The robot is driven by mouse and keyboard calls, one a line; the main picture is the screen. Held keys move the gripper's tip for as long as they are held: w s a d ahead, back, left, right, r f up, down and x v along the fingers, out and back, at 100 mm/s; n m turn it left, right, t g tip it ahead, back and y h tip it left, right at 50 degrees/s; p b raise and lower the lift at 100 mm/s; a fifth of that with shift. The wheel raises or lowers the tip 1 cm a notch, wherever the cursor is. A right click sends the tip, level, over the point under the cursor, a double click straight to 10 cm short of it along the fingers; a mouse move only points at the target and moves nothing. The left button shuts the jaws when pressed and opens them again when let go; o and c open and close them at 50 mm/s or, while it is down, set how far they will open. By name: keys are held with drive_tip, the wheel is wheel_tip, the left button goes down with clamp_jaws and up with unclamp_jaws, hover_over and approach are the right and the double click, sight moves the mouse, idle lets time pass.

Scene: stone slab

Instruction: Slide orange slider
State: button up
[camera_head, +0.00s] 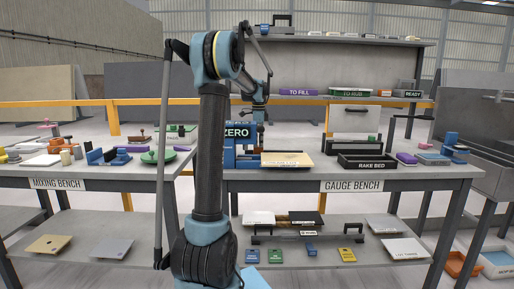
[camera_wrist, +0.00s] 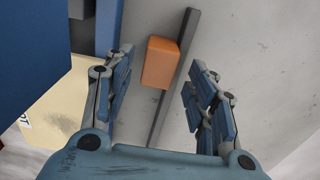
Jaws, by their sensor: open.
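The orange slider (camera_wrist: 160,58) is a small block on a dark narrow rail (camera_wrist: 183,55) that runs across a grey surface in the wrist view. My gripper (camera_wrist: 163,64) is open, with one finger on each side of the slider in the picture. Gaps show between the fingers and the block; I cannot tell its depth from the fingertips. In the head view my arm reaches over the gauge bench (camera_head: 300,178) near the blue ZERO stand (camera_head: 237,132). The slider is not visible there.
In the wrist view a large blue panel (camera_wrist: 30,45) and a cream board (camera_wrist: 55,110) lie close on the left. In the head view a cream board (camera_head: 287,159) and the black rake bed (camera_head: 374,162) sit on the bench, with a blue device (camera_head: 453,145) at right.

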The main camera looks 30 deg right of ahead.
sight(258, 152)
drive_tip(key=shift+f, duration=1.2)
drive_tip(key=shift+c, duration=0.6)
